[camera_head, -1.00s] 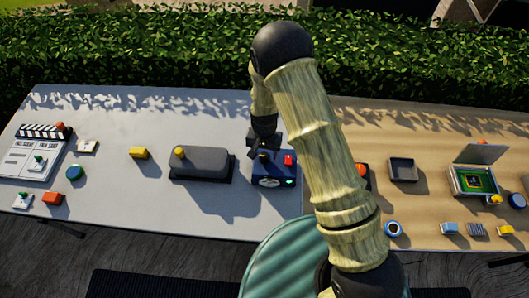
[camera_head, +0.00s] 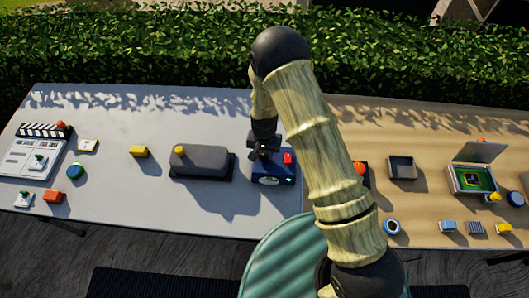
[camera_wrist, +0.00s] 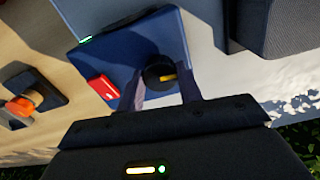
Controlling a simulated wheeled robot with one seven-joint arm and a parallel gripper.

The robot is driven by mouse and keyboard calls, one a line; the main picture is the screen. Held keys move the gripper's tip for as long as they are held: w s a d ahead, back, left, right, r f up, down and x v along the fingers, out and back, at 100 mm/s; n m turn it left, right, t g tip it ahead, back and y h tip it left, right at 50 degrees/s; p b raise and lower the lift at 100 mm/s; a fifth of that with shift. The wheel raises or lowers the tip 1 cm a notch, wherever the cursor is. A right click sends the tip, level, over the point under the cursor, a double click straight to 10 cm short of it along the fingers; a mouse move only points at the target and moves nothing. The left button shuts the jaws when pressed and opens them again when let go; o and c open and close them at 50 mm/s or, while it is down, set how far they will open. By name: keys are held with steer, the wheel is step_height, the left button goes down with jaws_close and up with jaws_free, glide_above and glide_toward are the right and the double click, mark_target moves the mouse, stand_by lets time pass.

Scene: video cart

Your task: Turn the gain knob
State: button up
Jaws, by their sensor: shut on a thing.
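The gain knob (camera_wrist: 157,72) is a round black knob with a yellow pointer mark, on top of a blue box (camera_wrist: 130,42) in the wrist view. My gripper (camera_wrist: 162,82) is shut on the knob, with one finger on each side of it. In the head view the blue box (camera_head: 268,180) stands near the right end of the grey table, with my gripper (camera_head: 264,157) over its top. There the gripper hides the knob.
A red button (camera_wrist: 103,87) sits beside the knob on the box. A dark grey case (camera_head: 205,160) with a yellow knob stands just left of the box. A red-orange button on a dark base (camera_head: 361,169) stands to the right on the wooden table (camera_head: 425,205).

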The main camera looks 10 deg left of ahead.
steer(key=n+b, duration=0.2)
steer(key=n, duration=0.1)
steer(key=shift+f, duration=0.1)
steer(key=n+b, duration=0.3)
steer(key=n, duration=0.2)
steer(key=n+b, duration=0.1)
steer(key=n, duration=0.2)
steer(key=shift+n, duration=0.3)
steer(key=shift+n+b, duration=0.5)
steer(key=shift+n, duration=1.3)
steer(key=o, duration=1)
steer(key=shift+r, duration=0.25)
